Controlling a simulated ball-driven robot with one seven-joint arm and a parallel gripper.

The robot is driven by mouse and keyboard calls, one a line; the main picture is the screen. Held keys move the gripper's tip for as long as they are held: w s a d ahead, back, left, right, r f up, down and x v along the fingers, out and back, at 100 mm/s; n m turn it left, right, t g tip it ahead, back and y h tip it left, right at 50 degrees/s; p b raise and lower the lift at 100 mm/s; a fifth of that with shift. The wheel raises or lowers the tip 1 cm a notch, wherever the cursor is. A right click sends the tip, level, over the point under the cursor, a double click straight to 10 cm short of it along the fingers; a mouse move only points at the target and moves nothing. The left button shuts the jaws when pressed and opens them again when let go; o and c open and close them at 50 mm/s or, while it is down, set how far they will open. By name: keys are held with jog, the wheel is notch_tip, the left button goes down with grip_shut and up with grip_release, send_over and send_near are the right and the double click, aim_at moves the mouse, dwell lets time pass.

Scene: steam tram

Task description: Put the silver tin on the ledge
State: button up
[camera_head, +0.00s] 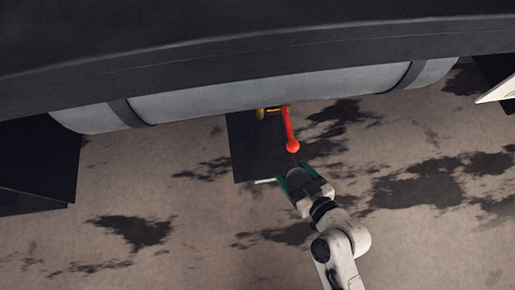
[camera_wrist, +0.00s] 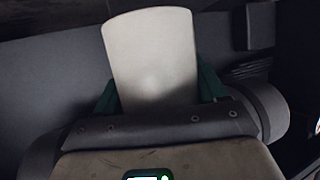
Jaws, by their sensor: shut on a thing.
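The silver tin (camera_wrist: 152,65) fills the middle of the wrist view as a pale, smooth, slightly tapered shape. My gripper (camera_head: 295,176) is shut on it, with a green finger on either side. In the head view the tin (camera_head: 297,175) shows only as a small grey patch between the fingers. My gripper is just beyond the lower right corner of a dark flat slab (camera_head: 255,160) below the grey tank. I cannot tell whether this slab is the ledge. No contact between the tin and a surface can be made out.
A red lever (camera_head: 291,130) with a ball end hangs from a brass fitting (camera_head: 271,112) on the grey tank (camera_head: 250,92), close above my gripper. A dark box (camera_head: 40,165) stands at the left. A pale panel (camera_head: 497,91) juts in at right. The stained floor (camera_head: 150,260) is clear.

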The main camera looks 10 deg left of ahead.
jog(key=shift+w+a+f+b, duration=0.15)
jog(key=shift+a+f+b, duration=0.2)
jog(key=shift+f, duration=0.25)
jog(key=w+a, duration=0.3)
jog(key=w, duration=0.1)
jog(key=w+a+b, duration=0.1)
jog(key=w+a, duration=0.3)
jog(key=w, duration=0.1)
jog(key=w+a+b, duration=0.1)
jog(key=w+a, duration=0.3)
jog(key=shift+w, duration=0.35)
jog(key=shift+w+a+f+b, duration=0.1)
jog(key=shift+w+f+b, duration=0.05)
jog(key=shift+f+b, duration=1.4)
jog(key=shift+f, duration=0.25)
jog(key=shift+f, duration=0.15)
jog(key=o, duration=1.2)
jog(key=shift+c, duration=0.2)
